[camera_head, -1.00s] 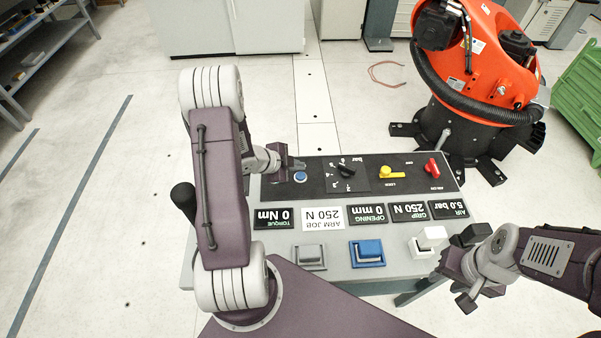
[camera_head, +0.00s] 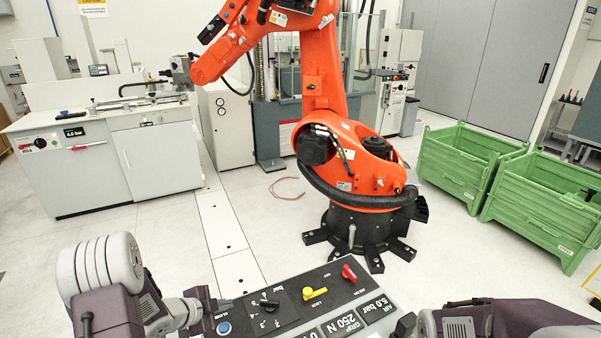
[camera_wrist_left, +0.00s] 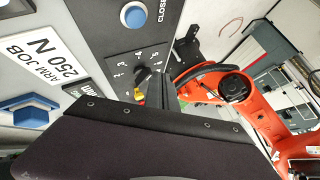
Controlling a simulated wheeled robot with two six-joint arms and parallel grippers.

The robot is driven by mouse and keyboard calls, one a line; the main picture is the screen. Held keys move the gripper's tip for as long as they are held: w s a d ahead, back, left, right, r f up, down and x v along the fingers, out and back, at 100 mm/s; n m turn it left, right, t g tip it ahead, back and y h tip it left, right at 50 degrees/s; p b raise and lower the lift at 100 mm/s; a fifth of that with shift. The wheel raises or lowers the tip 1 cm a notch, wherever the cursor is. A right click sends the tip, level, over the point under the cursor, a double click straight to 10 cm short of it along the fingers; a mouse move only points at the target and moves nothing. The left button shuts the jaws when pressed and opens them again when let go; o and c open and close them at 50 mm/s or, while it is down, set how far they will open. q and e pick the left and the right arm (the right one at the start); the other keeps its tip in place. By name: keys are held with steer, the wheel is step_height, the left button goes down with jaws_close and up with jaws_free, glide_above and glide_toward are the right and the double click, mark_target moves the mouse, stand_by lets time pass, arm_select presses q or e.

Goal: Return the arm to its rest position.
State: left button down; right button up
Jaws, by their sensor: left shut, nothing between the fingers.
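My left gripper (camera_head: 222,304) is shut and empty at the far left end of the control panel (camera_head: 330,279), just above the blue button (camera_head: 223,327). I cannot tell whether it touches the panel. In the left wrist view, the closed fingers (camera_wrist_left: 168,92) show beside the black selector knob (camera_wrist_left: 143,74), with the blue button (camera_wrist_left: 133,15) clear of them. My left arm (camera_head: 105,300) comes in at the lower left. My right arm (camera_head: 480,322) shows at the lower right, with its fingers cut off by the bottom edge.
The panel also carries a yellow switch (camera_head: 315,293) and a red switch (camera_head: 349,273). An orange robot (camera_head: 325,90) stands behind on a black base. Green crates (camera_head: 465,158) are at right, and a white cabinet bench (camera_head: 160,160) is at left. Open floor lies between.

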arm_select(q)
steer(key=w+d+r+n+y, duration=0.1)
steer(key=w+d+r, duration=0.1)
steer(key=d+r, duration=0.85)
steer(key=s+f+n+g+y, duration=0.1)
steer(key=s+f+n+g, duration=0.1)
steer(key=s+n, duration=0.5)
steer(key=s+a+f+n+g+y, duration=0.1)
steer(key=s+n+g, duration=0.4)
steer(key=s, duration=0.8)
steer(key=shift+s+f+n+y, duration=0.4)
steer(key=shift+f+n, duration=0.45)
steer(key=shift+n, duration=0.15)
steer(key=shift+a, duration=0.2)
